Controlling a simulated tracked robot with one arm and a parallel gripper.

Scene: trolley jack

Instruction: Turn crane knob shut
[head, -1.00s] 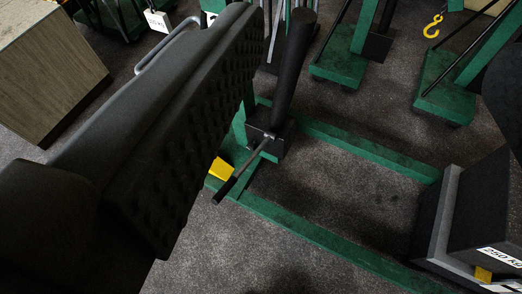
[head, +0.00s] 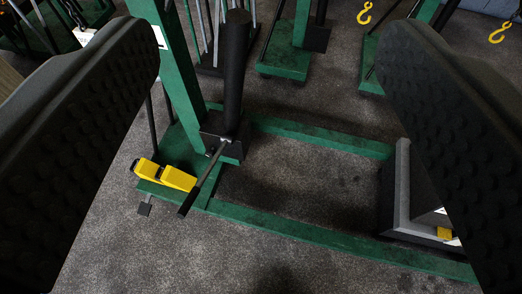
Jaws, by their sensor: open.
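The green crane (head: 180,85) stands between my gripper's two jaws in the picture, with a black cylinder (head: 236,75) rising from a dark block (head: 228,145) on its base. A thin lever with a black grip (head: 190,200) slants down from that block toward me. A small dark part shows at the block's front; I cannot tell whether it is the knob. My gripper (head: 268,50) is open and empty, its large black textured pads far apart at the left and right. The pads hide parts of the scene at both sides.
Green base rails (head: 310,230) run right toward a grey-edged dark box (head: 395,195). More green stands and yellow hooks (head: 365,13) are behind. Grey floor is open in front.

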